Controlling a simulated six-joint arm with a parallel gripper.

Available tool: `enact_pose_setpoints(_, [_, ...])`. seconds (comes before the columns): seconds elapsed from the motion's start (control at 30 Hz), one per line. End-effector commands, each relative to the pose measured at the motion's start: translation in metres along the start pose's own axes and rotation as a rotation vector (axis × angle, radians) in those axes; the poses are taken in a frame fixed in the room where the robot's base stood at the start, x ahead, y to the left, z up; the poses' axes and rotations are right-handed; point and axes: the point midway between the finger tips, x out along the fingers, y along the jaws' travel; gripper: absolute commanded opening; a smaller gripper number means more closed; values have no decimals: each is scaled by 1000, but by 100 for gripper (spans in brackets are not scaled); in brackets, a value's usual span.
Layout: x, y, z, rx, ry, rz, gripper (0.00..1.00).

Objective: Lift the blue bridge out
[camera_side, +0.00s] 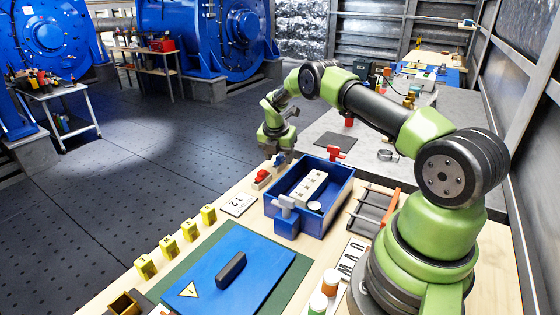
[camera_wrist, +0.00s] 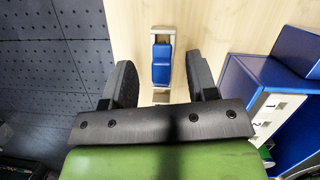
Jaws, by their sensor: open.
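The blue bridge (camera_wrist: 161,66) is a small blue block seated in a narrow pale holder (camera_wrist: 161,33) on the wooden bench, in the wrist view. My gripper (camera_wrist: 160,82) is open, with one dark finger to the left of the holder and the other to its right. Bare bench shows between each finger and the blue bridge, so neither finger touches it in this view. In the side view my gripper (camera_side: 278,156) points down over the bench behind the blue box, and I cannot make out the blue bridge clearly there.
A blue open box (camera_side: 325,222) holding a white strip (camera_side: 309,187) stands close by; it is to the right in the wrist view (camera_wrist: 233,92). A small red-topped part (camera_side: 262,177) is near my gripper. Yellow numbered markers (camera_side: 189,230) line the bench's left edge.

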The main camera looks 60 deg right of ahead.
Motion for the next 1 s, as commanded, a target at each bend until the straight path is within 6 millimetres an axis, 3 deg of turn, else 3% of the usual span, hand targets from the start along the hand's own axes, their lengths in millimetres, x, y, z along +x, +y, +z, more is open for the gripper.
enact_pose_setpoints(0.03, [0,0,0,0,0,0,53])
enact_pose_setpoints(0.27, [0,0,0,0,0,0,0])
enact_pose_setpoints(0.67, [-7,1,2,0,-3,4,0])
enact_pose_setpoints(1.0, [-69,1,20,3,-4,4,0])
